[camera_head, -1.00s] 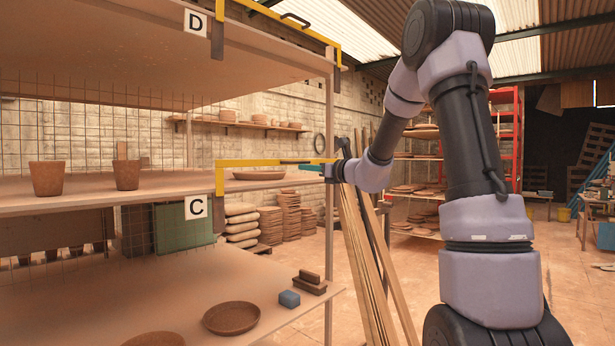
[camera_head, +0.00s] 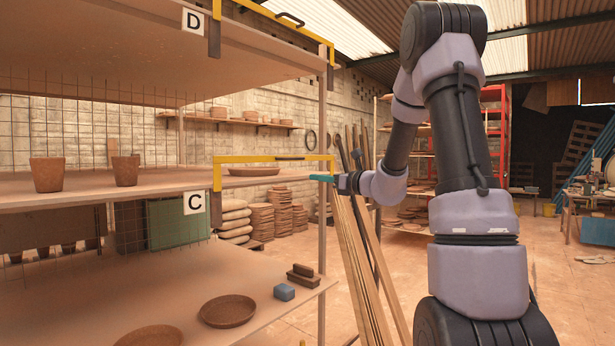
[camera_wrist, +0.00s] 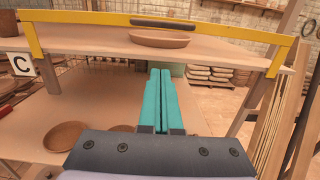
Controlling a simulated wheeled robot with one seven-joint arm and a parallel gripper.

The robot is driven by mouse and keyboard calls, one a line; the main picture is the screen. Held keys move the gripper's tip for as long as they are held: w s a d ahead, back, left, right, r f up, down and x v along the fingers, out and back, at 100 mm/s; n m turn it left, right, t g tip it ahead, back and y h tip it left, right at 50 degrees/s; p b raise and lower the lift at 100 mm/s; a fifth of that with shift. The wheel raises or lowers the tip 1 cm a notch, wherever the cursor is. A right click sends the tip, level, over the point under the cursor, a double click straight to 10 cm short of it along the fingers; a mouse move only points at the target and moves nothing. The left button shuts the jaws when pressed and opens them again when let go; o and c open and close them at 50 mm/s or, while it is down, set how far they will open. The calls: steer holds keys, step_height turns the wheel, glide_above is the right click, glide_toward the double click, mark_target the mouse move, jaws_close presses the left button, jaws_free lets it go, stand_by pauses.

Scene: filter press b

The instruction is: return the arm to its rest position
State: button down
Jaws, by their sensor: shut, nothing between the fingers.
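My gripper (camera_head: 322,178) is in front of the right end of shelf C, near the shelf post, apart from the shelf as far as I can see. In the wrist view its teal fingers (camera_wrist: 165,100) lie side by side, shut and empty, pointing toward the space below shelf C. My arm rises on the right of the head view and bends down to the gripper.
A yellow gate frame (camera_head: 275,160) with a dark handle stands along shelf C (camera_head: 120,187), with a shallow dish (camera_head: 254,172) behind it. Brown pots stand on the left. Wooden planks (camera_head: 362,270) lean behind my gripper.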

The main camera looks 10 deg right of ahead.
steer(key=s+a+n+g, duration=0.45)
steer(key=s+n, duration=0.25)
steer(key=s, duration=0.4)
steer(key=s+a+n+g, duration=0.4)
steer(key=s+a+n, duration=0.15)
steer(key=s, duration=0.55)
steer(key=s+d+f+n+h, duration=0.2)
steer(key=s+d+n+h, duration=0.6)
steer(key=s+n, duration=0.4)
steer(key=shift+s+h, duration=0.4)
steer(key=shift+s, duration=0.15)
steer(key=shift+t, duration=0.25)
